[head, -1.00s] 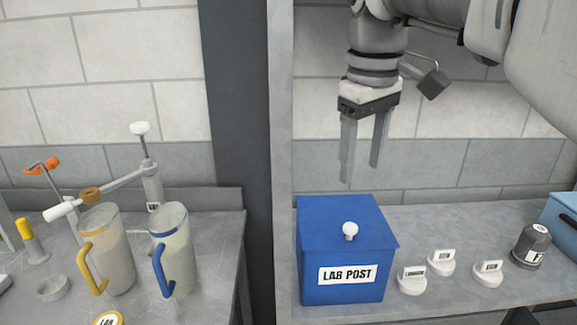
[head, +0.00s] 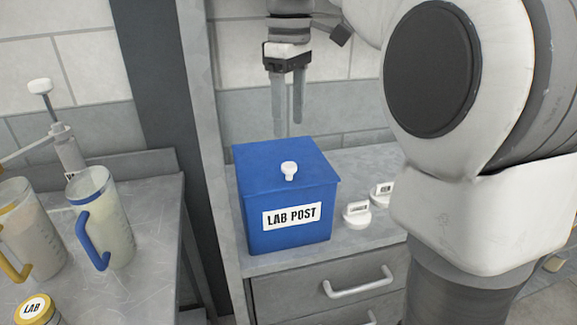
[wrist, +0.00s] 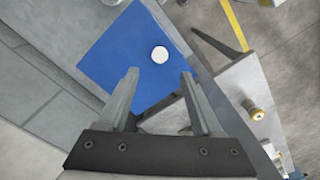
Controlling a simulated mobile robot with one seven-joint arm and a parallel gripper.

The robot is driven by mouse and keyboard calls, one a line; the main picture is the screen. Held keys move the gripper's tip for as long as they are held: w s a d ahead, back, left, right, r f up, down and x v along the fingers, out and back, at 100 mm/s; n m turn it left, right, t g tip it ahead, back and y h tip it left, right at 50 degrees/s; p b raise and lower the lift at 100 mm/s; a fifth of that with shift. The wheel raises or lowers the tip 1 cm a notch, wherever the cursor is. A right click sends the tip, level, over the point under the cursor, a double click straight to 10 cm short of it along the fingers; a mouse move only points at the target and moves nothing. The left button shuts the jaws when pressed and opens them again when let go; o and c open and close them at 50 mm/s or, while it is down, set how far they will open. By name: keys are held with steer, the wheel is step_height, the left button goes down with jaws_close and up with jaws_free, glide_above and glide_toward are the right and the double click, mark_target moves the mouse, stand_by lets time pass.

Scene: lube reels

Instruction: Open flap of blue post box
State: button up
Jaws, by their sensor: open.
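The blue post box (head: 287,215) stands on the grey counter and carries a white "LAB POST" label on its front. Its top flap (head: 262,163) lies shut, with a white knob (head: 289,169) near the front edge. My gripper (head: 287,128) points down above the back of the box, open and empty. In the wrist view the blue flap (wrist: 122,60) and the white knob (wrist: 159,55) lie beyond the two open fingers (wrist: 158,75). The fingers appear apart from the knob.
White labelled stamp-like pieces (head: 357,215) stand right of the box. Drawers with a metal handle (head: 358,284) are below. At left, a separate table holds a blue-handled jug (head: 105,220) and a yellow-lidded jar (head: 37,309). My arm hides the right side.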

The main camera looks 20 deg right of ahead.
mark_target(289, 164)
step_height(289, 164, down, 9)
steer(key=shift+r+b, duration=0.1)
steer(key=shift+b, duration=1.1)
jaws_close()
stand_by(0.5)
